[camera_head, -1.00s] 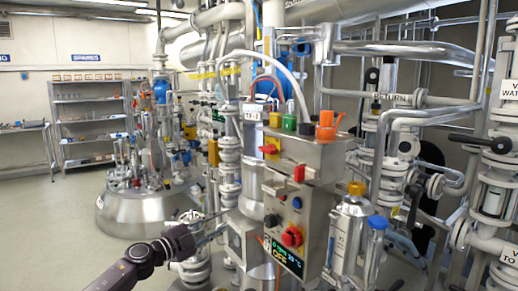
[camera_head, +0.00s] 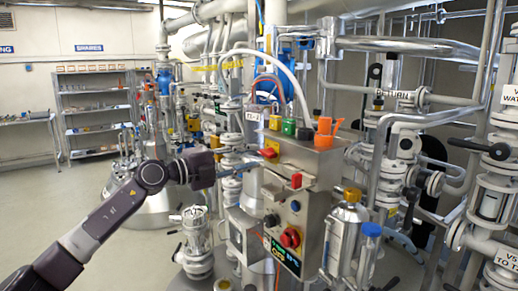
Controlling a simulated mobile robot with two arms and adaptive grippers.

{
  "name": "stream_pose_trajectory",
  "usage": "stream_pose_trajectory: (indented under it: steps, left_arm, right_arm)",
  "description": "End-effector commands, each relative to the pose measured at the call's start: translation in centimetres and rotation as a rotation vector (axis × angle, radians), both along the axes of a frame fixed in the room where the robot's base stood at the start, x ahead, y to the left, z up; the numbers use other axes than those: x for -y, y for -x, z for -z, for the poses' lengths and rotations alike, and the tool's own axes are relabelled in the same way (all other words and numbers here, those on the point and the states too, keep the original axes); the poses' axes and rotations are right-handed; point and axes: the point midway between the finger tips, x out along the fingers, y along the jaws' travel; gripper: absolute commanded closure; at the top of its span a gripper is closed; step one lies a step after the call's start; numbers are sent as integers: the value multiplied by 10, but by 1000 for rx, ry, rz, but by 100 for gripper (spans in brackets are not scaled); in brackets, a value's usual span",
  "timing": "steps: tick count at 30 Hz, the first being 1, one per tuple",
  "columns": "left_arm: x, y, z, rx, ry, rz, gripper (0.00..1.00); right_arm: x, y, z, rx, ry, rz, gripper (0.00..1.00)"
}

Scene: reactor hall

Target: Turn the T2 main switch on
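A grey control box (camera_head: 300,205) stands in the middle of the view, with a lit display (camera_head: 284,256) low on its front. The display text is too blurred to read surely. A red and yellow rotary switch (camera_head: 269,152) sits at the box's upper left. Its label is not readable, so I cannot confirm it as the T2 main switch. My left gripper (camera_head: 238,168) points right, its tips just left of and slightly below this switch. I cannot tell whether they touch it, or whether the fingers are open or shut. My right gripper is not in view.
A blue-capped bottle (camera_head: 368,243) is at right. Pipes crowd around; open floor lies at left.

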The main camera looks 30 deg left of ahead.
Motion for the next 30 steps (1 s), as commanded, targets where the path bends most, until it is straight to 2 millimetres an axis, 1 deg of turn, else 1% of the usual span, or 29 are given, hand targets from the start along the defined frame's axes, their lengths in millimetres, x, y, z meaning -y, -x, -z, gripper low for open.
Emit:
stream_pose_trajectory:
  steps: [1, 3, 9, 20, 27, 28, 30]
  left_arm:
    - [3, -5, -6, 3, 1, 2, 73]
    - [6, -13, -5, 2, 2, 1, 73]
    - [12, -27, -2, 1, 0, 1, 73]
    - [13, -31, 0, 0, -2, 1, 73]
    - [13, -31, 0, 0, -2, 1, 98]
    - [13, -31, 0, 0, -2, 1, 100]
    - [13, -30, 0, 0, -2, 1, 100]
  right_arm:
    - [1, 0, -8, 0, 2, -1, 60]
    - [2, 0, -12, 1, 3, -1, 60]
    - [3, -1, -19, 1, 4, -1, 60]
    - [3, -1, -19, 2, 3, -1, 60]
    - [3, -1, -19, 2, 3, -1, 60]
    - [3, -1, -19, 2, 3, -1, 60]
    - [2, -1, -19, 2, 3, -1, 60]
